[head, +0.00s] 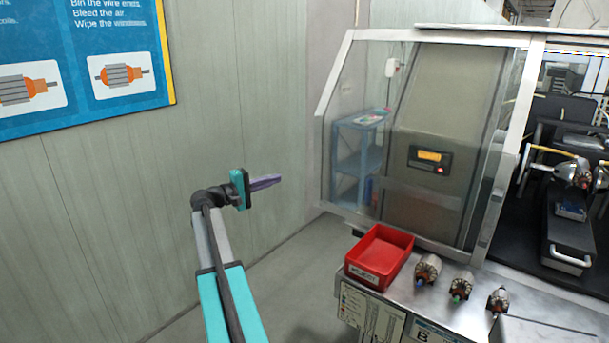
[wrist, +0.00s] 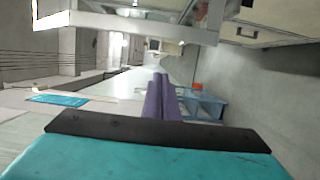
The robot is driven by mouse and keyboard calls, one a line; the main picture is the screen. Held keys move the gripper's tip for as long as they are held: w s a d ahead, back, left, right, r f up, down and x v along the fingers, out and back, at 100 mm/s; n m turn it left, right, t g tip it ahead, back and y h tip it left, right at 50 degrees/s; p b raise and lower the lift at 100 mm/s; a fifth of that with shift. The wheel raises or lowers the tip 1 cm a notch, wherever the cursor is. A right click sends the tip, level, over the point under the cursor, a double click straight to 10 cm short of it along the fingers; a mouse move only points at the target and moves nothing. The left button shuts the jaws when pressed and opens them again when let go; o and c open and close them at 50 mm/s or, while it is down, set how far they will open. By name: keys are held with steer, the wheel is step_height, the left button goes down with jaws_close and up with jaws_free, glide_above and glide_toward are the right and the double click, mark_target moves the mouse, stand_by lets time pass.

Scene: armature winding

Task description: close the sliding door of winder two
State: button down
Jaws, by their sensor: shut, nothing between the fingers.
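A winder with a slanted, metal-framed clear front fills the right of the head view. A clear framed panel (head: 505,150), which looks like its sliding door, stands over the left part of the front. Right of it the front is open and the winding head (head: 583,175) inside shows bare. I cannot read a number on this winder. My gripper (head: 280,179), with purple fingers, is shut and empty. It is in the air left of the winder, apart from it in the picture. The closed fingers also show in the wrist view (wrist: 163,98), touching nothing I can see.
A red bin (head: 380,255) and armatures (head: 427,270) sit on the metal ledge before the winder. A blue shelf (head: 355,160) shows through the clear side. A panelled wall with a blue poster (head: 80,60) is at left. Floor between wall and winder is clear.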

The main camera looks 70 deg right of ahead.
stand_by(0.4)
steer(key=s+d+p, duration=0.5)
steer(key=s+d, duration=0.2)
steer(key=s, duration=0.1)
steer(key=shift+s+d+p, duration=0.35)
stand_by(0.4)
steer(key=shift+s+a, duration=0.1)
stand_by(0.4)
